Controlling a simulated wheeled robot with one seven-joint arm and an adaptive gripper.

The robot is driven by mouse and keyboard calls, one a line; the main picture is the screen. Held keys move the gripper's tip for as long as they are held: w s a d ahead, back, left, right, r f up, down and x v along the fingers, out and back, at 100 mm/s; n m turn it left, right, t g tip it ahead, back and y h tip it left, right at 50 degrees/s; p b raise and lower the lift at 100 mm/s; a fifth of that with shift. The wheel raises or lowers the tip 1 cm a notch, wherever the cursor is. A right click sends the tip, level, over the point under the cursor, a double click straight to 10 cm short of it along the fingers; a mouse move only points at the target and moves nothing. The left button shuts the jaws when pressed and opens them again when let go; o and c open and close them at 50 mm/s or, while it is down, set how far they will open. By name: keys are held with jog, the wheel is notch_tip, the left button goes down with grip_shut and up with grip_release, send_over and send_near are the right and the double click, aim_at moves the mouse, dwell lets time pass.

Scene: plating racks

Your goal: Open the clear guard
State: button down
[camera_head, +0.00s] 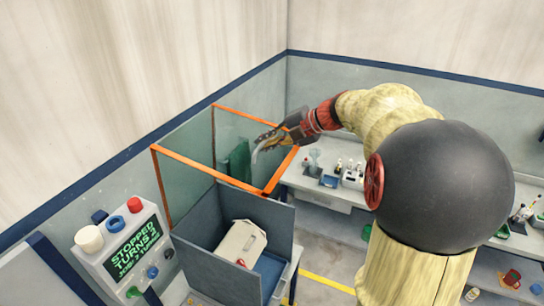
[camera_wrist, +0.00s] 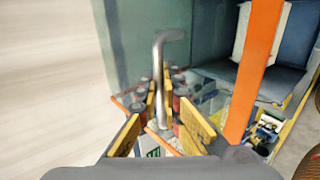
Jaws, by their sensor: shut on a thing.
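The clear guard (camera_head: 190,163) is a box of see-through panels with orange edges, standing against the wall at the left of the head view. One orange edge (camera_wrist: 258,65) also crosses the right of the wrist view. A bent silver handle (camera_head: 257,153) shows at the guard's right side, and upright in the wrist view (camera_wrist: 159,75). My gripper (camera_head: 268,139) is shut on the handle; its yellow-padded fingers (camera_wrist: 160,108) lie on either side of the bar. I cannot tell how far the guard stands open. A dark green thing (camera_head: 239,160) shows behind the panels.
A grey bin (camera_head: 215,220) holding a white case (camera_head: 241,243) stands in front of the guard. A control box (camera_head: 125,245) at lower left reads "STOPPED". A bench (camera_head: 318,188) with small bottles runs along the back wall. Bare floor (camera_head: 330,255) lies between.

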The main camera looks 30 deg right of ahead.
jog(key=shift+w+a+r, duration=0.3)
jog(key=shift+w+r, duration=0.2)
jog(key=c, duration=2.2)
grip_release()
jog(key=shift+s, duration=0.1)
jog(key=shift+c, duration=0.2)
jog(key=shift+d, duration=0.1)
jog(key=shift+v, duration=3.75)
